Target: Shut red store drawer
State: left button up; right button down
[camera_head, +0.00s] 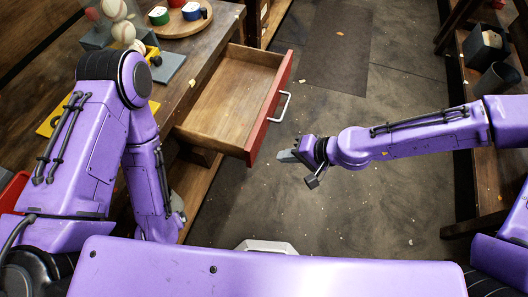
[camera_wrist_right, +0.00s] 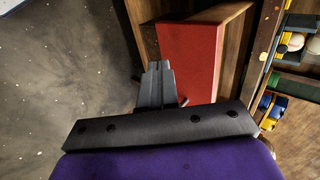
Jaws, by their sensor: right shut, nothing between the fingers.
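The red-fronted drawer (camera_head: 232,88) is pulled out of the wooden bench, and its wooden inside looks empty. Its pale bar handle (camera_head: 284,106) is on the red front. My right gripper (camera_head: 285,156) is shut and empty, just in front of the near end of the red front. In the right wrist view the shut fingers (camera_wrist_right: 157,72) point toward the red front (camera_wrist_right: 190,60); I cannot tell whether they touch it. My left arm comes down at the left; its gripper is not visible.
The bench top (camera_head: 205,50) holds baseballs (camera_head: 123,32), a round wooden board (camera_head: 180,22) with tape rolls, and yellow pieces. Open concrete floor (camera_head: 350,215) lies right of the drawer. A shelf with dark bins (camera_head: 497,82) stands at the right.

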aim_at(254, 155)
jog(key=a, duration=0.1)
jog(key=w+a+f, duration=0.1)
jog(key=a, duration=0.1)
jog(key=a+f+p, duration=0.1)
jog(key=a, duration=0.1)
jog(key=shift+w+a+f, duration=0.1)
jog(key=shift+w+a, duration=0.1)
pick_arm(q)
jog(key=shift+r, duration=0.65)
pick_arm(e)
jog(key=shift+w+a, duration=0.2)
jog(key=shift+a, duration=0.3)
